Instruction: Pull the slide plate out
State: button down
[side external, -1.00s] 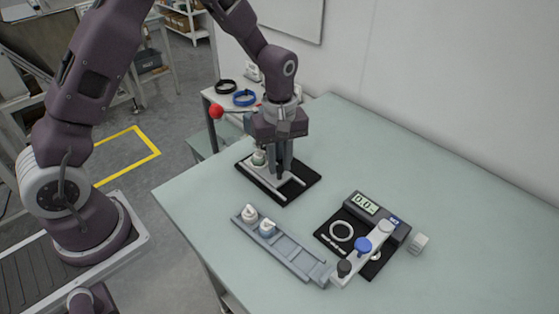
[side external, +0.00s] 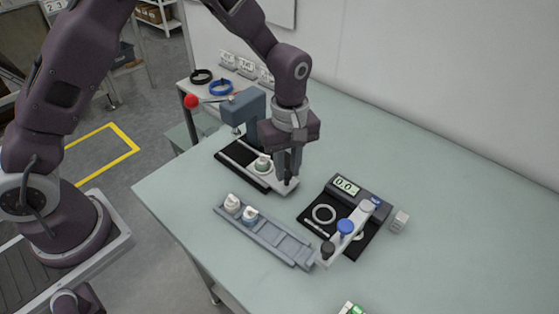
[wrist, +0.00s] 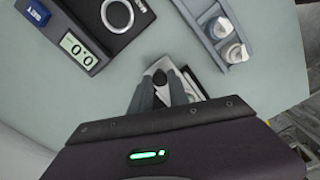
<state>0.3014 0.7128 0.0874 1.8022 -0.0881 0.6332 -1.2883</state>
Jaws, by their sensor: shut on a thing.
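The pale slide plate (side external: 232,150) sticks out from the dark base (side external: 236,166) of the grey-blue press (side external: 243,112), toward the lower right. A small white-topped pot (side external: 262,165) stands upright on it, in front of the press. My gripper (side external: 286,180) points down at the plate's outer end, its fingers shut on a dark grip there. In the wrist view my gripper (wrist: 168,88) shows around this dark part, with the pale plate end (wrist: 160,65) just beyond. The fingers and palm hide much of the plate in that view.
A scale with a display (side external: 346,187) and a link with knobs (side external: 347,228) stand to the right. The press lever has a red ball (side external: 191,101). The table's right side is mostly clear.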

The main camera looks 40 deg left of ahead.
jog(key=shift+d, duration=0.35)
jog(key=c, duration=1.4)
grip_release()
jog(key=shift+c, duration=0.2)
jog(key=shift+o, duration=0.9)
jog(key=shift+a, duration=0.1)
notch_tip(320, 180, up, 7)
jog(key=shift+r, duration=0.1)
jog(key=shift+r, duration=0.1)
jog(key=s+a+r+m+t, duration=0.1)
jog(key=s+a+r+m, duration=0.2)
jog(key=s+r, duration=0.35)
jog(key=s+a+r+m+t, duration=0.25)
jog(key=s+a+r, duration=0.2)
jog(key=r, duration=0.35)
jog(key=s+a+m+t, duration=0.2)
jog(key=s+m, duration=0.5)
jog(key=s, duration=0.6)
jog(key=shift+a, duration=0.25)
